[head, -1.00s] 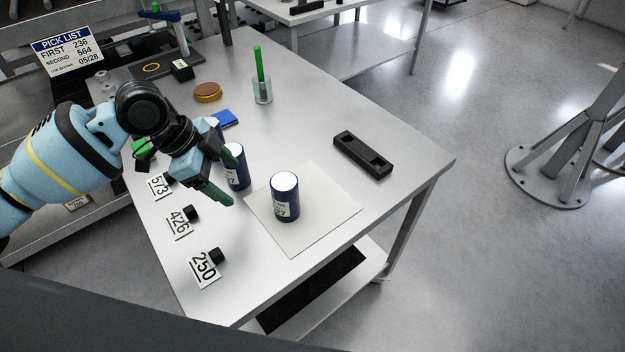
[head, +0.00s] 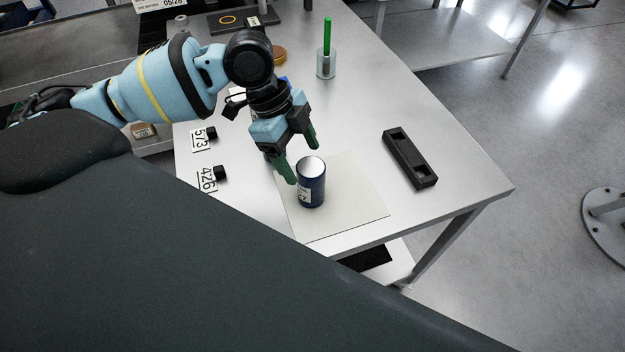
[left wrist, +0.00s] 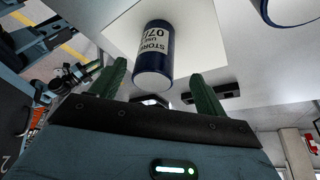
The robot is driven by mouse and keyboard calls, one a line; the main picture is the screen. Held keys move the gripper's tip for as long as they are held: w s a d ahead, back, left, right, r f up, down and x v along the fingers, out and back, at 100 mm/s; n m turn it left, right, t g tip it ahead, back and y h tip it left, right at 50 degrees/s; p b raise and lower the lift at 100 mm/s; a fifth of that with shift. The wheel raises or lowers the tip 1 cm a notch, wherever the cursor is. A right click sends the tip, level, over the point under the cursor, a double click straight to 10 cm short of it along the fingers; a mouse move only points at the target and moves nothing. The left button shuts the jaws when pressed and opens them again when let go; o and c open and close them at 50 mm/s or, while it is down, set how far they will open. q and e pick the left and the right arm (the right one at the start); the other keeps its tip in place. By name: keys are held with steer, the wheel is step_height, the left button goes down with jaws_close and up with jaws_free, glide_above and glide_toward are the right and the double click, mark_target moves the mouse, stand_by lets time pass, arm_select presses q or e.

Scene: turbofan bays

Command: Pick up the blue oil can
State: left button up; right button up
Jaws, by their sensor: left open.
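A dark blue can (head: 311,187) with a silver top and a pale label stands upright on the pale square mat (head: 345,212). Part of a second blue can (left wrist: 290,12) shows at the top right of that view. My right gripper is not in view.
A black slotted block (head: 410,158) lies right of the mat. A clear cup (head: 326,66) with a green stick stands farther back. Number cards 573 (head: 197,141) and 426 (head: 207,181) lie at the left edge. The table's right side is mostly clear.

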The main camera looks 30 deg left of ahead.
mark_target(323, 198)
arm_select(q)
steer(key=shift+x, duration=0.85)
steer(key=shift+s+d+x, duration=0.15)
steer(key=shift+x, duration=1.15)
steer(key=shift+s+d+x, duration=0.15)
steer(key=shift+d+x, duration=0.05)
steer(key=shift+x, duration=1.1)
steer(key=shift+r, duration=0.2)
steer(key=shift+c, duration=0.2)
steer(key=c, duration=1.2)
